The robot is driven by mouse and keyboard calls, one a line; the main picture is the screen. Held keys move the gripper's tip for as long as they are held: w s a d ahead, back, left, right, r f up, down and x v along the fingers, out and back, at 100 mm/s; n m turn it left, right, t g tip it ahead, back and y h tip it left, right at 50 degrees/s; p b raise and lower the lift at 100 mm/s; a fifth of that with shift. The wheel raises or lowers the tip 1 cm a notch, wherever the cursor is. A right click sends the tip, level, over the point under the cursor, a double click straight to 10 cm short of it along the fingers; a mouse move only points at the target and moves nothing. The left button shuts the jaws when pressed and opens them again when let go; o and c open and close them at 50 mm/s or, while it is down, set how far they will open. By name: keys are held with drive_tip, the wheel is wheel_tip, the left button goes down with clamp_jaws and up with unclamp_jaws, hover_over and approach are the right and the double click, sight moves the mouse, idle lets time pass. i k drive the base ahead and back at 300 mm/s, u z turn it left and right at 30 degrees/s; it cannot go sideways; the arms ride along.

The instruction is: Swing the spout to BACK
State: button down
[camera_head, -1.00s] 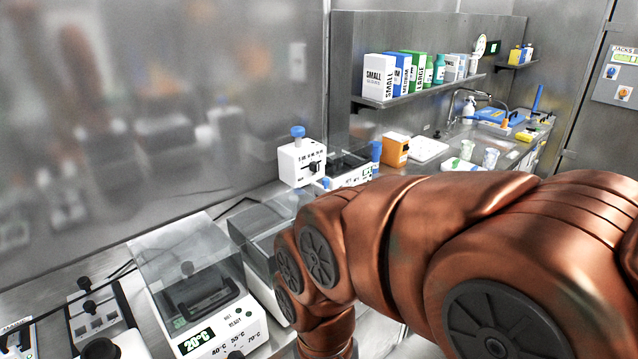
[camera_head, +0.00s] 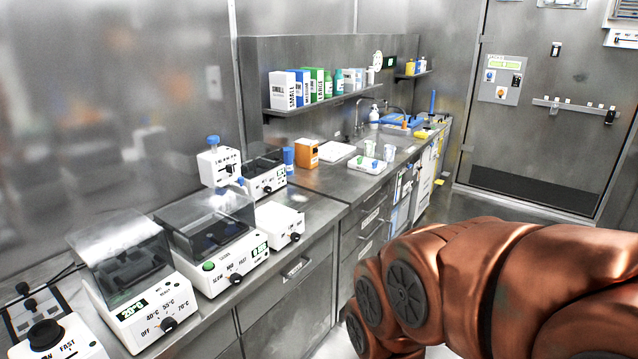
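A metal faucet (camera_head: 357,117) stands at the back of the counter by the sink (camera_head: 398,142), beneath the shelf. Its thin spout seems to reach to the right; its exact direction is too small to tell, and I can read no BACK mark. A white dispenser-like unit (camera_head: 219,164) with a blue cap and a black knob stands farther left, with a small blue-tipped part at its lower right. My copper-coloured arm fills the lower right. My gripper is outside the picture.
Heater and shaker-like devices (camera_head: 133,305) line the near counter. An orange box (camera_head: 306,153), a white tray (camera_head: 337,151) and cups (camera_head: 388,152) stand before the sink. A shelf (camera_head: 320,103) overhangs the counter. The floor by the door (camera_head: 540,100) looks clear.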

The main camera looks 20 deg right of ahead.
sight(241, 178)
drive_tip(key=z, duration=0.1)
drive_tip(key=k, duration=0.25)
drive_tip(key=z, duration=0.5)
drive_tip(key=i, duration=1.9)
drive_tip(key=u, duration=1.35)
drive_tip(key=i, duration=0.5)
drive_tip(key=u, duration=0.55)
